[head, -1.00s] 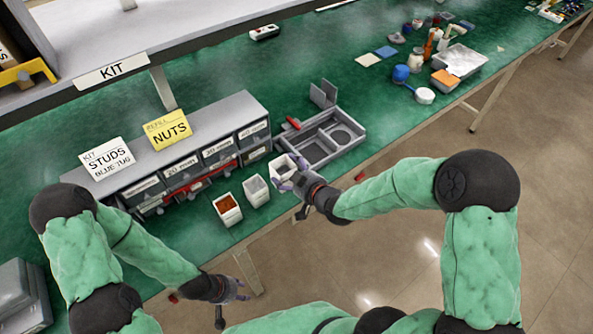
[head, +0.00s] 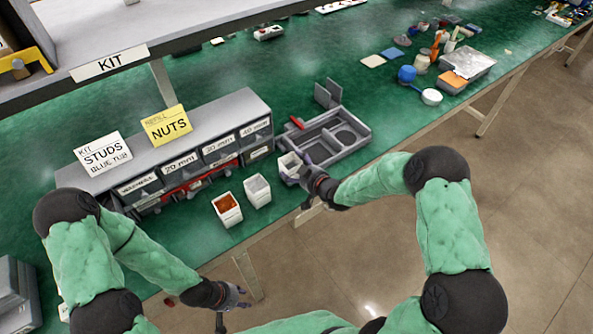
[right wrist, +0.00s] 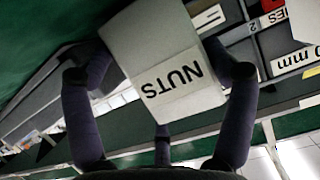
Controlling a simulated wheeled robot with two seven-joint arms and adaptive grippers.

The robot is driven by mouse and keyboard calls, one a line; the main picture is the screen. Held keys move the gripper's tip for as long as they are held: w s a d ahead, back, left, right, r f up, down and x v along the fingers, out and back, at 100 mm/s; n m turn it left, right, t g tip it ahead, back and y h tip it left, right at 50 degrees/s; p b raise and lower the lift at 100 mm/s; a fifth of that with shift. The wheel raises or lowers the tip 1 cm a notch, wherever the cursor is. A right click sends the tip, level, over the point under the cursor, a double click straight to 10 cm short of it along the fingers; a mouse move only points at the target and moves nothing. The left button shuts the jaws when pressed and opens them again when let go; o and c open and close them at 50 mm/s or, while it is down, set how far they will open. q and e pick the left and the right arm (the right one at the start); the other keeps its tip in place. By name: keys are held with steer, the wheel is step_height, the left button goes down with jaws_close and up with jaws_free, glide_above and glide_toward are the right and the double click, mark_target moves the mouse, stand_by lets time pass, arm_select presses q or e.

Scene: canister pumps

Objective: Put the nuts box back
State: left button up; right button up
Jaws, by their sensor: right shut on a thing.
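The nuts box is a small white bin (head: 290,163), its NUTS label (right wrist: 172,80) upside down in the right wrist view. My right gripper (head: 303,172) is shut on it, with dark fingers on both sides. The box is beside the near left corner of the grey tray in the head view; whether it touches the bench is unclear. The yellow NUTS refill card (head: 167,125) stands on top of the grey drawer cabinet (head: 205,135). My left gripper (head: 240,297) is empty, its fingers apart, in front of the bench edge.
Two white bins stand at the front edge, one with orange-brown contents (head: 227,208) and one paler (head: 257,190). The grey compartment tray (head: 362,143) is to the right of the cabinet. A white STUDS card (head: 103,155) stands on the cabinet.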

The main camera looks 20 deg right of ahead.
steer(key=shift+f, duration=0.15)
steer(key=shift+f, duration=0.15)
steer(key=o, duration=1.2)
